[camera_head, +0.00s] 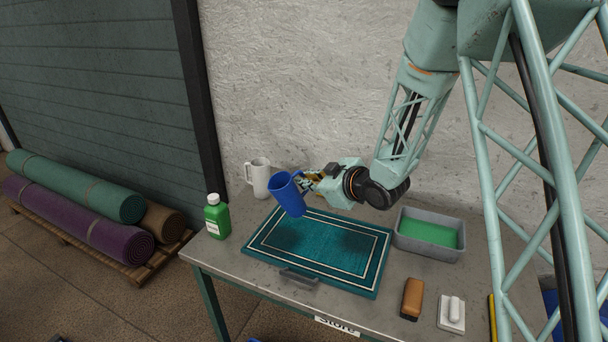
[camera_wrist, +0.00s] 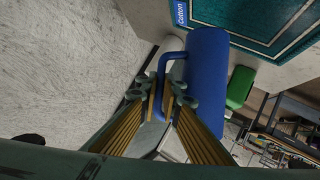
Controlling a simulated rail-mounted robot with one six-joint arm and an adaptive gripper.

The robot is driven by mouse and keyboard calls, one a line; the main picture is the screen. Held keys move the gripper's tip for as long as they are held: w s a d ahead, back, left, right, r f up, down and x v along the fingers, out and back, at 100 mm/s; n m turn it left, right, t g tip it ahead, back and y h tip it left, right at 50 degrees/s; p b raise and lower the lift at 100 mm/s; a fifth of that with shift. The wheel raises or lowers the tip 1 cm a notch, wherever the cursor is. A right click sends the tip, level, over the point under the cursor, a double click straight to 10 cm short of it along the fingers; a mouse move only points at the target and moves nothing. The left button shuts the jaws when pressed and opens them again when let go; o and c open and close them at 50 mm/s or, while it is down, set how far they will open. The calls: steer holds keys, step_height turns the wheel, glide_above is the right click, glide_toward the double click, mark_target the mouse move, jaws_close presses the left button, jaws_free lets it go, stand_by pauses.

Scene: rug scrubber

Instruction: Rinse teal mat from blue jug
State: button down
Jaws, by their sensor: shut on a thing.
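The blue jug (camera_head: 287,193) is held in the air above the far left part of the teal mat, slightly tilted. My gripper (camera_head: 308,184) is shut on the jug's handle from the right. In the wrist view the blue jug (camera_wrist: 205,85) has its handle between the fingers of my gripper (camera_wrist: 166,95). The teal mat (camera_head: 310,262) lies flat on the table with a white line border and darker patches in its middle. The mat's corner also shows in the wrist view (camera_wrist: 262,22), by a "Cotton" label. The inside of the jug is hidden.
A white jug (camera_head: 257,178) and a green bottle (camera_head: 216,217) stand left on the grey table (camera_head: 235,262). A grey tray (camera_head: 408,246) with green liquid is at right. A brown brush (camera_head: 412,299), a white tool (camera_head: 452,314) and a grey handle (camera_head: 298,278) lie near the front. The wall is close behind.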

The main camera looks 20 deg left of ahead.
steer(key=shift+f+m+p, duration=0.15)
steer(key=shift+m+p, duration=0.15)
steer(key=shift+p, duration=0.15)
steer(key=shift+s+a+f+m+g+p, duration=0.1)
steer(key=shift+f+m+g+p, duration=0.2)
steer(key=shift+f+g+p, duration=0.15)
steer(key=shift+r+y, duration=0.1)
steer(key=shift+y, duration=0.2)
stand_by(0.5)
stand_by(0.3)
steer(key=shift+w+d+f+m+y+p, duration=0.35)
steer(key=shift+w+m+p, duration=0.2)
steer(key=shift+p, duration=0.1)
steer(key=shift+w+d+f+m+g+p, duration=0.35)
steer(key=shift+w+d+p, duration=0.05)
steer(key=shift+w+p, duration=0.05)
steer(key=shift+y, duration=0.25)
